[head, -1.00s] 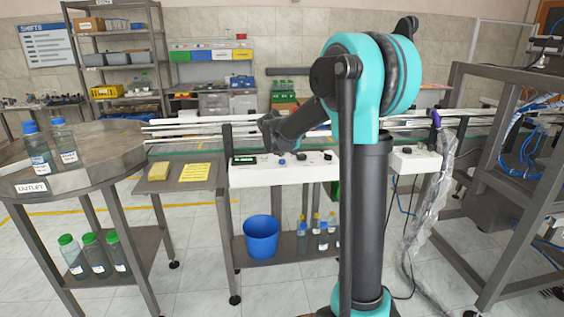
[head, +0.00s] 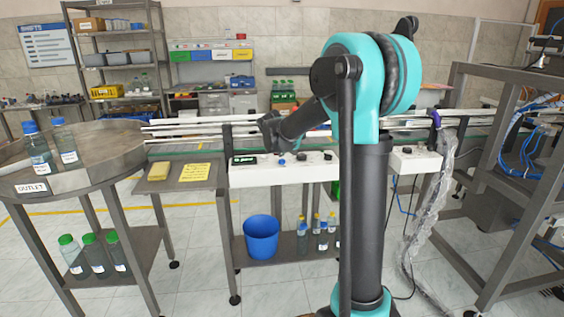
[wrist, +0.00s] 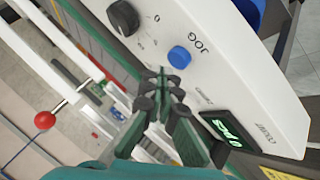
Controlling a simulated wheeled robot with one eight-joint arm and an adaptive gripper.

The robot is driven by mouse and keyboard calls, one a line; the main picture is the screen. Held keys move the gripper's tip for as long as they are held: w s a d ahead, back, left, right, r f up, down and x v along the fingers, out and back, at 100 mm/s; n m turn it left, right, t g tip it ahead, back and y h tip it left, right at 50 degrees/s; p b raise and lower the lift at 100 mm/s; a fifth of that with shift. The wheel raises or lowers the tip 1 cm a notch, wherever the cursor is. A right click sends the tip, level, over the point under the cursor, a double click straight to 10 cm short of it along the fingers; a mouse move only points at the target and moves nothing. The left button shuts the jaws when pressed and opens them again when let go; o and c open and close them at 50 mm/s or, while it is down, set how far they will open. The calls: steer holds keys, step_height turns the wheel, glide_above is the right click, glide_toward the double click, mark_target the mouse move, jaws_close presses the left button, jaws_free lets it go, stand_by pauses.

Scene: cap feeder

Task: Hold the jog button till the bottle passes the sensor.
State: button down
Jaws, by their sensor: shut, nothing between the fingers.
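The blue jog button (wrist: 180,57), lettered JOG, is on the white sloped control panel (wrist: 250,85) in the wrist view. It also shows in the head view (head: 282,161). My gripper (wrist: 165,80) is shut and empty, its fingertips over the panel's edge close to the button. In the picture a small gap separates tips and button, and the button is uncovered. In the head view my arm hides part of the conveyor (head: 190,136). I cannot make out a bottle on the belt or the sensor.
A black knob (wrist: 124,18) and a lit counter display (wrist: 222,130) flank the button. A red ball (wrist: 44,120) on a rod is by the rails. Two blue-capped bottles (head: 38,150) stand on the outlet table (head: 90,160). A blue bucket (head: 261,237) sits below the panel.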

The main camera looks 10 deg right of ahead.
steer(key=shift+f, duration=0.45)
